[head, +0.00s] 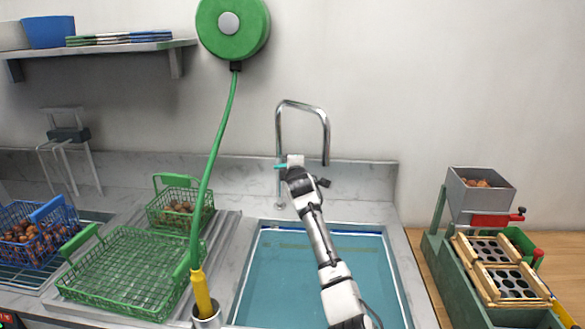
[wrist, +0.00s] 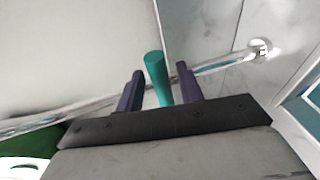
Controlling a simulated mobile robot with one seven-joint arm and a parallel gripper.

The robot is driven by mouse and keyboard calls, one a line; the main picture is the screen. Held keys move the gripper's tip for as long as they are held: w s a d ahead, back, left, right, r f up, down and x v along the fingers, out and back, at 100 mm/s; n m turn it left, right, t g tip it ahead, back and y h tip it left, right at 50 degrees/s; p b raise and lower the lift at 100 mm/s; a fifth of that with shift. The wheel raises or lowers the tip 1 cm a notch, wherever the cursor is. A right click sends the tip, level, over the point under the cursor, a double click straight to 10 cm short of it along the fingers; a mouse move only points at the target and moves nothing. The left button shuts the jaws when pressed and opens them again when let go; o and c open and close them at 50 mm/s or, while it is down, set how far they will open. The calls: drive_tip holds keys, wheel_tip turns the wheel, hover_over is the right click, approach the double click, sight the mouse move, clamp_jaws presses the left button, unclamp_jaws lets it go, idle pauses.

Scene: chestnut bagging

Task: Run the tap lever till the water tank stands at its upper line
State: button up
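The tap (head: 327,140) is a tall chrome spout curving over the blue-green water tank (head: 262,225) set in the counter. No stream shows under its mouth. Pale marks show near the tank's back wall; I cannot tell the upper line or the water's exact level. The teal tap lever (head: 281,166) sticks out to the left beside my gripper (head: 294,161). In the wrist view the lever (wrist: 156,78) stands between the two dark fingers of my gripper (wrist: 159,71), with a visible gap on each side. The fingers are open around it.
A green hose (head: 217,140) hangs from a wall reel (head: 245,30) left of the tank. Green baskets (head: 130,275) and a blue basket (head: 65,215) of chestnuts stand left. A green machine with a grey hopper (head: 460,200) stands right. The wall is close behind the tap.

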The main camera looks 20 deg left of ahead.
drive_tip(key=shift+s+d, duration=0.2)
drive_tip(key=shift+s, duration=0.1)
drive_tip(key=b+v, duration=0.4)
drive_tip(key=v, duration=0.9)
drive_tip(key=shift+s, duration=0.1)
